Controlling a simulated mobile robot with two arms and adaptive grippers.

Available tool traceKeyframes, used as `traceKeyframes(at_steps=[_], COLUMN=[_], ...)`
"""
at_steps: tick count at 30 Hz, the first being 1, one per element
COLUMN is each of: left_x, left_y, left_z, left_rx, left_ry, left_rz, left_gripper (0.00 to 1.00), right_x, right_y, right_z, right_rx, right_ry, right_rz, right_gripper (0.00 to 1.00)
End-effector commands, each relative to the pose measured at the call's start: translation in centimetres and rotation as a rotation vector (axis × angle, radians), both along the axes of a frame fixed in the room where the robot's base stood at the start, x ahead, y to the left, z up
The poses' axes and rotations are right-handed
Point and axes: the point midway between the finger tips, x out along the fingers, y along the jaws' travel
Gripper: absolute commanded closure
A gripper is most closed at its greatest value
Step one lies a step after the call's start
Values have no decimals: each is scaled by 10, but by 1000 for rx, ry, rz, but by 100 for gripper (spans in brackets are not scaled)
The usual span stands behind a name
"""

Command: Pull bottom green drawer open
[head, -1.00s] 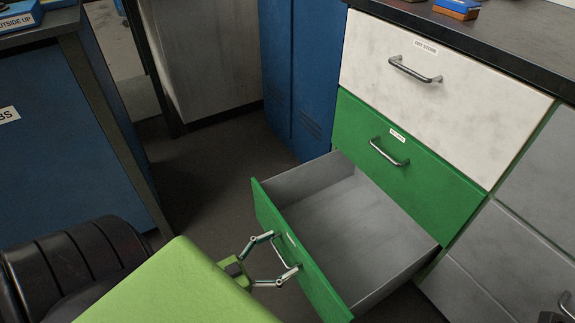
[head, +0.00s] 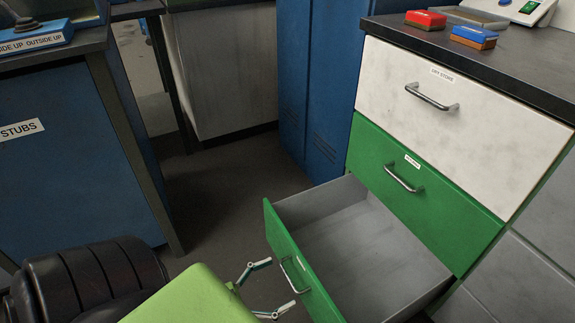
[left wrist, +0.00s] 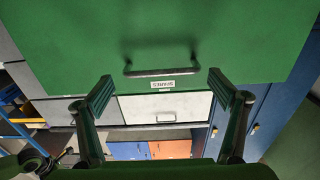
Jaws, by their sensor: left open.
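The bottom green drawer (head: 285,245) stands pulled well out, and its grey inside (head: 360,250) looks empty. Its metal bar handle (head: 294,275) is on the green front, beside a small white label. My left gripper (head: 281,283) is open in front of this handle, its two fingertips spread apart, with a small gap to the bar. In the left wrist view the handle (left wrist: 162,71) and green front (left wrist: 90,40) lie ahead, beyond and between the two open fingers (left wrist: 162,92). Nothing is held. My right gripper is not in view.
Above the open drawer are a shut green drawer (head: 420,200) and a shut white drawer (head: 470,110). A blue locker (head: 325,90) stands behind. A blue cabinet (head: 70,150) is at the left. Dark floor (head: 215,210) is clear between them.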

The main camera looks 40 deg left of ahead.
Motion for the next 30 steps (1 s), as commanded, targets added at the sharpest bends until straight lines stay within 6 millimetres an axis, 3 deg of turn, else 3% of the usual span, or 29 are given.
traceKeyframes(at_steps=[6, 12, 30], left_x=[-46, -73, -80], left_y=[16, 25, 28], left_z=[-1, -1, 0], left_rx=[0, -1, -1], left_ry=[4, 3, 0], left_rz=[0, -1, -2], left_gripper=[11, 11, 11], right_x=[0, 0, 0], right_y=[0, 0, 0], right_z=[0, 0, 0], right_rx=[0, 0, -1], right_ry=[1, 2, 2], right_rz=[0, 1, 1], right_gripper=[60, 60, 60])
